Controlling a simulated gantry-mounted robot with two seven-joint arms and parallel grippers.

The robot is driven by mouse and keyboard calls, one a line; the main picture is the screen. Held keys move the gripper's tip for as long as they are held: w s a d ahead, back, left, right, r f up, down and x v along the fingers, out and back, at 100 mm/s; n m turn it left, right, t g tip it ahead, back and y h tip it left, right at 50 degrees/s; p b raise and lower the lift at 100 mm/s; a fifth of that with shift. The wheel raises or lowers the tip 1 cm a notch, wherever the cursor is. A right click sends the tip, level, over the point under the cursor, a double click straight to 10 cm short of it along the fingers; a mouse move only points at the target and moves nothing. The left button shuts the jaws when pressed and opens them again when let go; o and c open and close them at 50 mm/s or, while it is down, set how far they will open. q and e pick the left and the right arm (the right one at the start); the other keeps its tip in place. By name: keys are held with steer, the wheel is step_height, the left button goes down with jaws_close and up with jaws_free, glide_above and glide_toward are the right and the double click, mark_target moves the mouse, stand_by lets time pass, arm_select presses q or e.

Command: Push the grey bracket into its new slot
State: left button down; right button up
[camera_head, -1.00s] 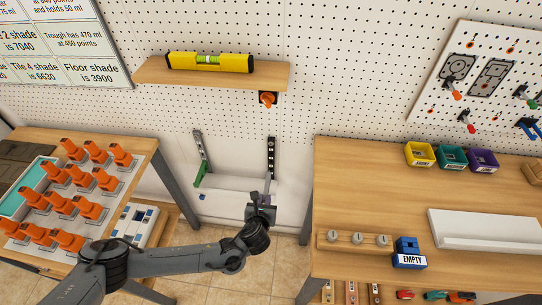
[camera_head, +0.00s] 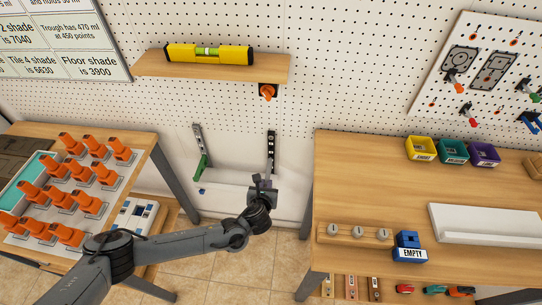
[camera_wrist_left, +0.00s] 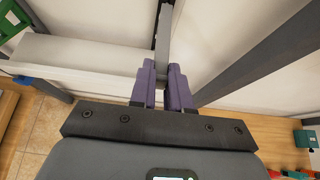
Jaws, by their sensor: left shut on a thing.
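The grey bracket (camera_wrist_left: 163,42) shows in the left wrist view as a narrow grey bar between the purple fingers of my left gripper (camera_wrist_left: 165,85). In the head view the gripper (camera_head: 264,181) is shut on it, just below the dark slotted rail (camera_head: 271,150) on the wall. The bracket is small there and mostly hidden by the gripper; I cannot tell whether its end sits in a slot. A second slotted rail (camera_head: 197,136) stands to the left, with a green bracket (camera_head: 203,164) at its lower part. My right gripper is out of view.
A white ledge (camera_wrist_left: 80,55) lies left of the gripper. A wooden workbench (camera_head: 370,190) with bins stands close on the right, its leg (camera_head: 304,212) near my arm. A table with orange-handled parts (camera_head: 60,200) stands left. A shelf with a yellow level (camera_head: 210,55) is above.

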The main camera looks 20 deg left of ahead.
mark_target(268, 174)
arm_select(q)
steer(key=shift+w+a, duration=0.15)
steer(key=shift+w, duration=0.95)
stand_by(0.8)
steer(key=c, duration=1)
jaws_free()
